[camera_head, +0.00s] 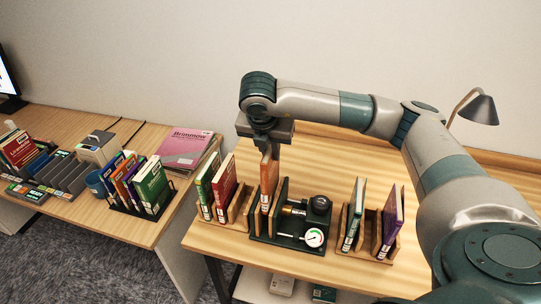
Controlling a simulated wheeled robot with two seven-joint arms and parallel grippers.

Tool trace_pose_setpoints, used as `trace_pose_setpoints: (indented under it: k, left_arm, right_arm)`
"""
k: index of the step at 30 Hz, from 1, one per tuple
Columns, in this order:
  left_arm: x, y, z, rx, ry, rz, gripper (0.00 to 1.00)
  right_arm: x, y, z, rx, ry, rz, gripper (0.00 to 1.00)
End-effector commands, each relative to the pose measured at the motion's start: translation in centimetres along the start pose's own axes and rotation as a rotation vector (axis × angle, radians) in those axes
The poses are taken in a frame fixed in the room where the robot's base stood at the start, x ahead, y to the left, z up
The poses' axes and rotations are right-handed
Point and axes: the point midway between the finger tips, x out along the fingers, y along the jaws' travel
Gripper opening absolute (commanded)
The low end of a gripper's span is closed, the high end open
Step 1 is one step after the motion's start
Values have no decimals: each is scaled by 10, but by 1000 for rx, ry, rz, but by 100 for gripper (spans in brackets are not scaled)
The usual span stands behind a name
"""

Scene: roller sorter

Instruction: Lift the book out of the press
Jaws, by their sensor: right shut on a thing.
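The press (289,240) is a dark green device with a round white gauge, on the wooden desk in the head view. An orange book (268,180) stands upright at the press's left side. My right gripper (267,148) points down from above and is shut on the top of this book. The book's lower end is close to the press, and I cannot tell whether it is still inside it. My left gripper is not in view.
A wooden rack (236,218) with green and red books stands left of the press. Another rack (372,245) with green and purple books stands right. A lamp (478,109) is at the back right. A second table (100,213) at left holds more books and trays.

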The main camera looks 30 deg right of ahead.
Motion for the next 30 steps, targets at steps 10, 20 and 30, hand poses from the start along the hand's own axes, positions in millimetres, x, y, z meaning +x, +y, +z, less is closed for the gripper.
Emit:
trace_pose_setpoints:
  k: [10, 20, 30]
  left_arm:
    - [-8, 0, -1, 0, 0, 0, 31]
    - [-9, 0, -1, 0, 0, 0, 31]
    - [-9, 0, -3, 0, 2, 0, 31]
  right_arm:
    - [-25, 1, 11, 0, -2, 2, 0]
    - [-31, 0, 13, 0, -1, 1, 0]
    - [-31, 0, 13, 0, -1, 2, 0]
